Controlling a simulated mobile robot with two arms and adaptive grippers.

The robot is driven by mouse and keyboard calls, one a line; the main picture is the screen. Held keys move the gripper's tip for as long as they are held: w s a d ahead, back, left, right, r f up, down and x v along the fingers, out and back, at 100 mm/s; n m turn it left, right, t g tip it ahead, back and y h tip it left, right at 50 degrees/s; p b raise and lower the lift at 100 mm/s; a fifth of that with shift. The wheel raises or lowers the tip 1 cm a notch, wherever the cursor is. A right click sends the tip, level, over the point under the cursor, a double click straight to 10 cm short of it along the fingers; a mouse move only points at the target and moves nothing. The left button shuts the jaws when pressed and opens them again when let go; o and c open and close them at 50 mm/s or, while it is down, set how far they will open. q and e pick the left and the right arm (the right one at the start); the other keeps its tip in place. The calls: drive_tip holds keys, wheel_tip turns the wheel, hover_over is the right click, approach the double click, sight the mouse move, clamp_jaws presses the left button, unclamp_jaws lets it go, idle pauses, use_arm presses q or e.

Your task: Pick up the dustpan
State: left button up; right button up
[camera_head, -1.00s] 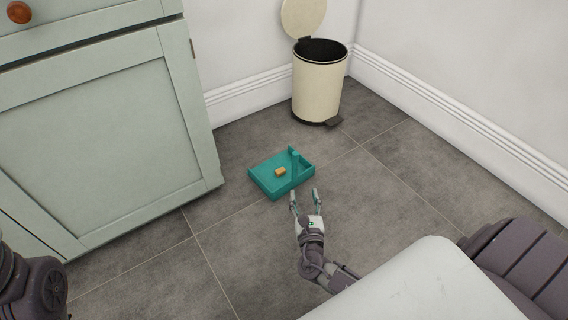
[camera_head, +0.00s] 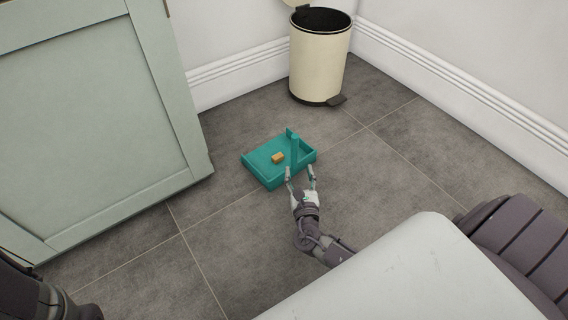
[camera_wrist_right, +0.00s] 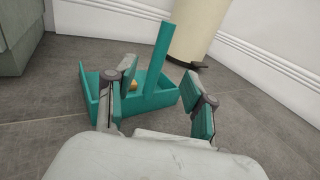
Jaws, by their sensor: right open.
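The teal dustpan (camera_head: 264,168) lies on the grey tiled floor, with an upright handle (camera_head: 295,150) at its right side. A small orange-yellow block (camera_head: 278,158) lies in it. My right gripper (camera_head: 301,173) is open at the dustpan's near right edge, its fingers pointing towards the handle. In the right wrist view the dustpan's handle (camera_wrist_right: 160,58) stands beyond and between the open fingers (camera_wrist_right: 163,95), with the block (camera_wrist_right: 132,85) partly hidden behind the left finger. I cannot tell if a finger touches the pan. My left gripper is not in view.
A cream pedal bin (camera_head: 319,62) with its lid up stands by the wall behind the dustpan. A pale green cabinet (camera_head: 85,120) stands at the left. The floor (camera_head: 375,185) right of the dustpan is clear up to the skirting board.

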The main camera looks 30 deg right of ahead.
sight(295, 150)
drive_tip(key=b+x, duration=0.2)
drive_tip(key=x, duration=0.4)
drive_tip(key=shift+w+d+f, duration=0.1)
drive_tip(key=shift+w, duration=0.05)
drive_tip(key=b+x, duration=0.2)
drive_tip(key=x, duration=0.1)
drive_tip(key=b+x, duration=0.1)
drive_tip(key=shift+w+d+f+b, duration=0.1)
drive_tip(key=shift+d+f+b, duration=0.05)
drive_tip(key=shift+f+b, duration=0.15)
drive_tip(key=shift+w+d+r, duration=0.15)
drive_tip(key=shift+w+d, duration=0.05)
drive_tip(key=shift+w, duration=0.2)
clamp_jaws()
